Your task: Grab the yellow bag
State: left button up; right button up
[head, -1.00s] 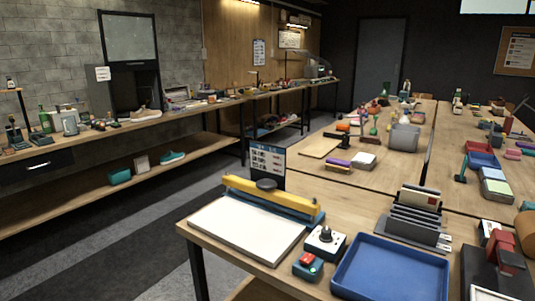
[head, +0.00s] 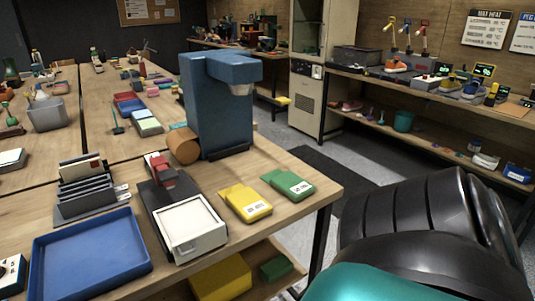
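A yellow bag (head: 245,202) lies flat on the wooden table near its right end, with a white label on its near part. A similar green bag (head: 287,186) lies just to its right, close to the table's edge. A larger yellow item (head: 221,279) sits on the shelf under the table, partly hidden by the tabletop. Neither of my grippers shows in the view. Black and teal parts of my own body fill the lower right corner.
A tall blue machine (head: 216,108) stands behind the bags. A black and red device with a white tray (head: 190,228) is left of the yellow bag, and a blue tray (head: 92,252) is farther left. A dark floor mat (head: 325,172) lies beyond the table's right end.

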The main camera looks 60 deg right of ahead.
aim_at(249, 205)
jog(key=z, duration=1.75)
